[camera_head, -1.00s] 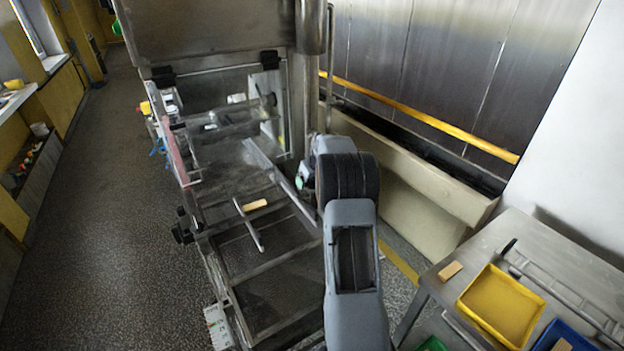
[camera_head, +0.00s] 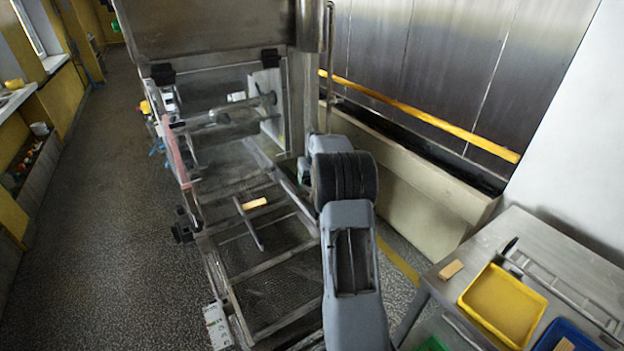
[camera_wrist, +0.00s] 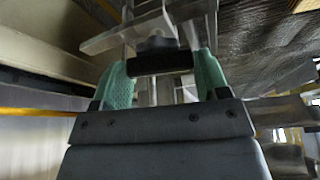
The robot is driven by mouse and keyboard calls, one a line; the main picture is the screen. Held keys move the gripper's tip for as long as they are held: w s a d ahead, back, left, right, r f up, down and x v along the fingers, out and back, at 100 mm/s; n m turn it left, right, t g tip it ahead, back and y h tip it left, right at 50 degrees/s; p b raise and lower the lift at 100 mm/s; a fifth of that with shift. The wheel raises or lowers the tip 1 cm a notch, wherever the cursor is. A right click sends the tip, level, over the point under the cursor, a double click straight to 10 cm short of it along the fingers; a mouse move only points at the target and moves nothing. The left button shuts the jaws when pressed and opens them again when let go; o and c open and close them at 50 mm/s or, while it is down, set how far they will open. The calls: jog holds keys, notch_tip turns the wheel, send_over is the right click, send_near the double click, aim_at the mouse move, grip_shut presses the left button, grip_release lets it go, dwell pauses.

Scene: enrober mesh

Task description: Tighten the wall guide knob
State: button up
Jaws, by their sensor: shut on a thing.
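In the wrist view my gripper (camera_wrist: 160,64) has its two green fingers on either side of a black knob (camera_wrist: 157,58) and is shut on it. The knob sits below a flat metal bar and bracket (camera_wrist: 125,36) in that view. In the head view a long metal guide bar (camera_head: 272,171) runs along the right side of the mesh bed, close to my arm. My arm hides the knob and most of my gripper there.
The enrober's mesh bed (camera_head: 277,295) carries a shorter bar (camera_head: 249,226) and a small wooden-coloured block (camera_head: 255,203). A steel table (camera_head: 480,240) with a yellow tray (camera_head: 503,305) stands at right. Open floor (camera_head: 105,230) lies at left.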

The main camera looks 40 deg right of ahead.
jog(key=m+h+b, duration=0.1)
jog(key=m, duration=0.3)
jog(key=shift+w+f+m+g+h+b, duration=0.1)
jog(key=shift+m+g+h+b, duration=0.2)
jog(key=shift+h+b, duration=0.1)
jog(key=m+g+h+b, duration=0.1)
jog(key=m, duration=0.2)
jog(key=shift+a+m+b, duration=0.1)
jog(key=shift+m+b, duration=0.2)
jog(key=shift+m, duration=0.1)
jog(key=m+g, duration=0.1)
jog(key=m, duration=0.2)
jog(key=shift+w+m+g+h, duration=0.15)
jog(key=shift+m+g, duration=0.3)
jog(key=shift+m, duration=0.5)
jog(key=shift+s+m+g+h, duration=0.15)
jog(key=shift+m+g, duration=0.3)
jog(key=shift+m, duration=0.5)
jog(key=shift+w, duration=0.1)
jog(key=o, duration=0.9)
jog(key=shift+o, duration=0.2)
jog(key=v, duration=1.4)
